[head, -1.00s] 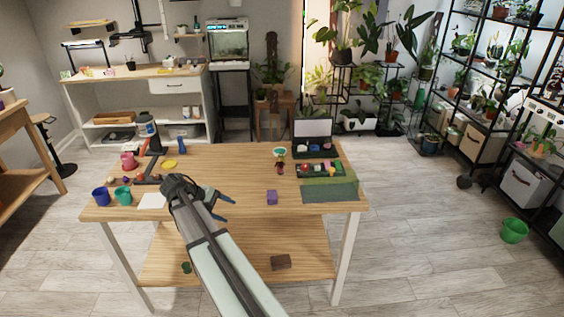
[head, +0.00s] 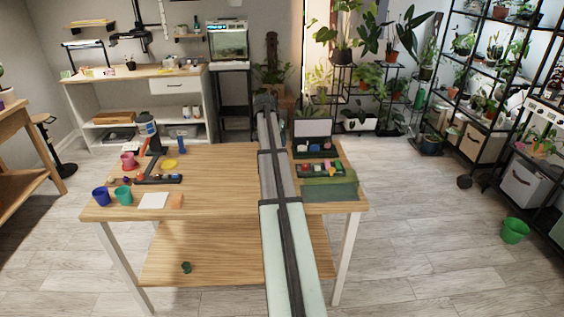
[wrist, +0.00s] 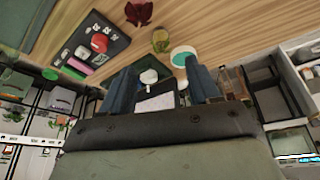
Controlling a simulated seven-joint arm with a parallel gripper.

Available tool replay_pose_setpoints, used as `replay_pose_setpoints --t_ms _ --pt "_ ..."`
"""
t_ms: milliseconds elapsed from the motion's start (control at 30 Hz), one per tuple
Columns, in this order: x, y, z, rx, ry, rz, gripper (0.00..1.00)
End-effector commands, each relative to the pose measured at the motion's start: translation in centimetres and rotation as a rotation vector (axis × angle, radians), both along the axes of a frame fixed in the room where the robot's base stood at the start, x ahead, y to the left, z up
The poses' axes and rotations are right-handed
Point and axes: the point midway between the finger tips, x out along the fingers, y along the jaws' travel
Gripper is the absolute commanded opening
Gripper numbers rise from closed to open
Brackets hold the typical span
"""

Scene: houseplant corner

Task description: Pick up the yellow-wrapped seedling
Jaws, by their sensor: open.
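In the wrist view a small yellow-green thing (wrist: 160,40), which looks like the yellow-wrapped seedling, is on the wooden table, though its details are too small to be sure. It is beyond my fingertips and apart from them. A teal-rimmed white round thing (wrist: 183,56) is close beside it. My gripper (wrist: 162,72) is open, its two dark blue fingers spread, with nothing held between them. In the head view my arm reaches across the table to its far edge and hides the seedling; the fingers do not show clearly there.
A dark tray (wrist: 76,50) with coloured pieces is left in the wrist view, near a dark red leafy thing (wrist: 139,12). In the head view, an open black case (head: 313,147) stands at the table's back right. Cups, a white sheet (head: 153,200) and an orange block (head: 177,201) are left.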

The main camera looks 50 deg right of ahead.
Motion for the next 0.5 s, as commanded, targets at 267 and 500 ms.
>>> replay_pose_setpoints --t_ms 267,500 --pt "0.1 -1.4 -0.9 0.008 -0.028 -0.031 0.61" --pt "0.5 -2.8 -4.3 0.007 -0.026 -0.031 0.61"
